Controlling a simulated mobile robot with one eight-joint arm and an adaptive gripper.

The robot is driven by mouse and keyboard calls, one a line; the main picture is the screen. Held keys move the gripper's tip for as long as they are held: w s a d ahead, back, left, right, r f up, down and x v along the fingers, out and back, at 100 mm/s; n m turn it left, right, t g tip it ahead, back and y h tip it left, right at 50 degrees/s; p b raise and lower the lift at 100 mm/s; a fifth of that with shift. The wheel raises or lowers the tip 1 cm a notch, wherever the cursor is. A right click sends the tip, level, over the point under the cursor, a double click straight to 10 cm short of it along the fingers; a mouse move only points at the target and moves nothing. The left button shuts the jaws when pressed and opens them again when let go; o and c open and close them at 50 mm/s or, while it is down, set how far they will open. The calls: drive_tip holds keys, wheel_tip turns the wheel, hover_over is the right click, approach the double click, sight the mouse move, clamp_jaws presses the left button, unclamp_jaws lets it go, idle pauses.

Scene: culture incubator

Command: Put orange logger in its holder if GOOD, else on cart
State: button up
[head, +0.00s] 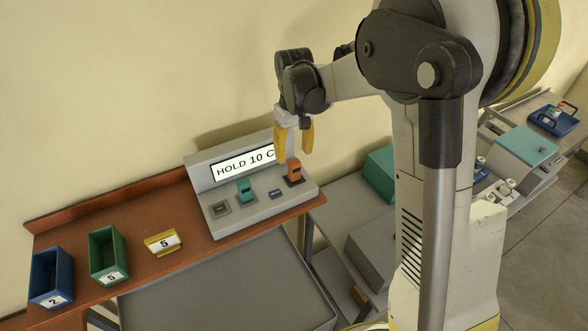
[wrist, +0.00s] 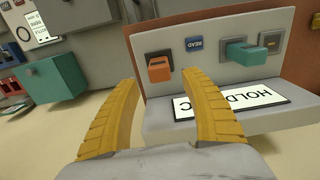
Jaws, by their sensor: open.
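The orange logger (head: 294,172) stands upright in a dark socket at the right end of a grey reader console (head: 243,222). It also shows in the wrist view (wrist: 159,69), beyond the gap between my fingers. My gripper (head: 293,155) is open and empty, with its yellow fingers just above and behind the orange logger, apart from it. The console's display (head: 242,162) reads "HOLD 10 C"; a finger overlaps its right end. The small blue button (head: 275,194) beside the logger is marked READ in the wrist view (wrist: 194,45). I cannot tell which thing is the holder.
A teal logger (head: 244,189) sits in the console's middle socket. A blue bin (head: 51,277) marked 2, a green bin (head: 108,254) marked 5 and a yellow tag (head: 162,242) marked 5 are on the brown bench (head: 150,213). Grey surfaces with teal boxes (head: 525,147) lie right.

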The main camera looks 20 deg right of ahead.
sight(294, 173)
drive_tip(key=shift+f, duration=0.15)
wheel_tip(294, 173, down, 9)
drive_tip(key=b, duration=0.6)
drive_tip(key=shift+r+b, duration=0.2)
drive_tip(key=shift+b, duration=0.3)
idle(0.9)
clamp_jaws()
drive_tip(key=shift+r, duration=0.15)
drive_tip(key=shift+r+p, duration=1.75)
drive_tip(key=shift+r, duration=1.1)
